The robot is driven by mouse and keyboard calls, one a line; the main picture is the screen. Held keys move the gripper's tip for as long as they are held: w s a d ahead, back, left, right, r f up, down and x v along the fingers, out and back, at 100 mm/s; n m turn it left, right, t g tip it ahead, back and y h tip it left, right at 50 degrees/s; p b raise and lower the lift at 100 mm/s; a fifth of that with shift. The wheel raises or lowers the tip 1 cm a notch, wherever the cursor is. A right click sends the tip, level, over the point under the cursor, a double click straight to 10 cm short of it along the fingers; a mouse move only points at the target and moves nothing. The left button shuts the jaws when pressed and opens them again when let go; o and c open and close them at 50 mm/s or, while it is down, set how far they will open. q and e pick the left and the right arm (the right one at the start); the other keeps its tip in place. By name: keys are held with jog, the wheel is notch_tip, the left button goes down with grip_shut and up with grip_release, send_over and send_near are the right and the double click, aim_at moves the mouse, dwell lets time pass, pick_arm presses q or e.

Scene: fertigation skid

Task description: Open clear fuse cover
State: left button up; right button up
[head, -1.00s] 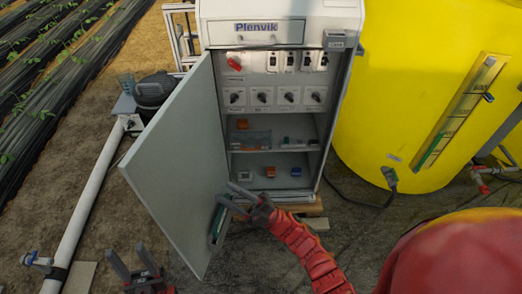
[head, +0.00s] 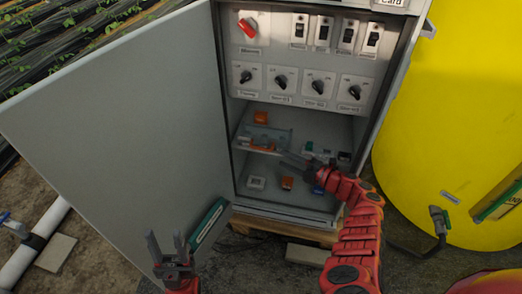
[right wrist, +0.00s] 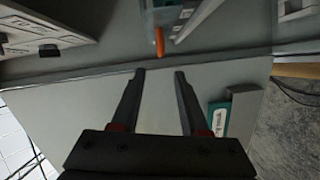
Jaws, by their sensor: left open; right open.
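The clear fuse cover (head: 281,136) is a see-through piece on the upper inner shelf of the open cabinet, with orange parts behind and below it. In the right wrist view the clear cover (right wrist: 172,14) shows at the top edge, with an orange piece (right wrist: 159,42) beside it. My right gripper (head: 283,158) is open and empty, just in front and to the lower right of the cover. Its fingertips (right wrist: 160,73) point toward the cover and appear apart from it. My left gripper (head: 168,246) is open and empty, low in front of the cabinet door.
The cabinet door (head: 120,110) stands wide open on the left, with a green-and-white item (head: 208,225) at its lower edge. Switches and a red knob (head: 248,27) sit above the shelf. A yellow tank (head: 450,130) stands to the right. A white pipe (head: 35,245) lies at the left.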

aim_at(260, 148)
jog(key=b+x, duration=0.1)
jog(key=x, duration=0.2)
jog(key=b+x, duration=0.2)
jog(key=x, duration=0.2)
jog(key=b+x, duration=0.1)
jog(key=x, duration=0.2)
jog(key=shift+w+a+f, duration=0.15)
jog(key=shift+w+f, duration=0.1)
jog(key=shift+f, duration=0.05)
jog(key=shift+w+a+r+b, duration=0.15)
jog(key=shift+w+a+b, duration=0.25)
jog(key=shift+a+b, duration=0.1)
grip_shut()
dwell(0.4)
